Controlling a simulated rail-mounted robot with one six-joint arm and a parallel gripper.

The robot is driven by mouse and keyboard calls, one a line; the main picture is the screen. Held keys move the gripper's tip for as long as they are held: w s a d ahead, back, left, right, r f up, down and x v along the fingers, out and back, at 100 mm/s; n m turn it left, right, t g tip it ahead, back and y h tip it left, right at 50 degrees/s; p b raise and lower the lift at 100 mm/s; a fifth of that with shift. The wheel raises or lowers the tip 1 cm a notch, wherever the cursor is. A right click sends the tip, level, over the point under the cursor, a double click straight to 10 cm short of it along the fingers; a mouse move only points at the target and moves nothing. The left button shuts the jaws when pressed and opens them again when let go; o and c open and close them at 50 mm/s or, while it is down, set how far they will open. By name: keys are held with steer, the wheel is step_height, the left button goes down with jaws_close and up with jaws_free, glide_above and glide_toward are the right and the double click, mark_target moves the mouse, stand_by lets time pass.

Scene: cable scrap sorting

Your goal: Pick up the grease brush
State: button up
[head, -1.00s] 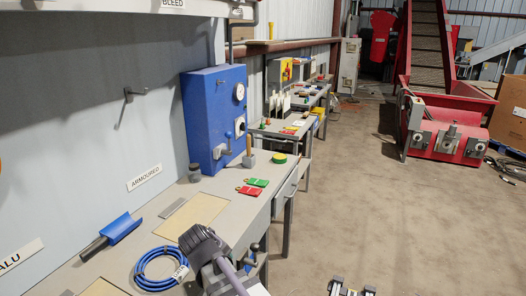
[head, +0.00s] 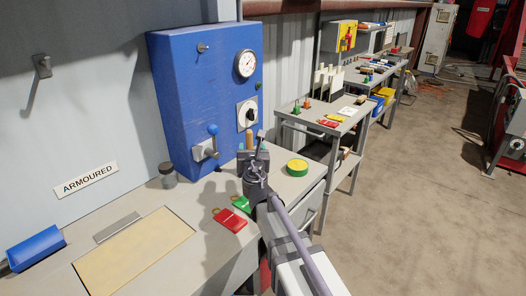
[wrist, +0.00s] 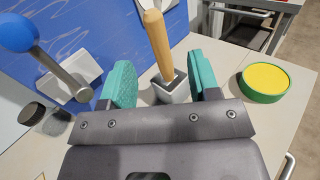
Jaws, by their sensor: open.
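The grease brush has a wooden handle (wrist: 158,42) that stands up, slightly tilted in the wrist view, from a small grey square holder (wrist: 172,90). In the head view the handle (head: 249,139) shows just behind my gripper (head: 251,147), in front of the blue box. My gripper (wrist: 162,82) is open, with one teal finger to each side of the brush in the wrist view. No contact shows, and I cannot tell how far the brush is from the fingers. The brush's lower end is hidden in the holder.
The blue box (head: 190,100) with a gauge and a blue-knobbed lever (wrist: 45,55) stands close on the left. A yellow-green round tin (wrist: 264,80) sits to the right. A dark-lidded jar (head: 168,175), a red tag (head: 230,220) and a green tag (head: 241,204) are nearby.

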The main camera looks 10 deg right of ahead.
mark_target(248, 138)
steer(key=shift+n, duration=0.3)
steer(key=w, duration=0.5)
steer(key=shift+w+r, duration=0.1)
steer(key=w, duration=0.2)
steer(key=w+d, duration=0.1)
steer(key=w, duration=0.2)
steer(key=shift+r, duration=0.2)
steer(key=c, duration=1)
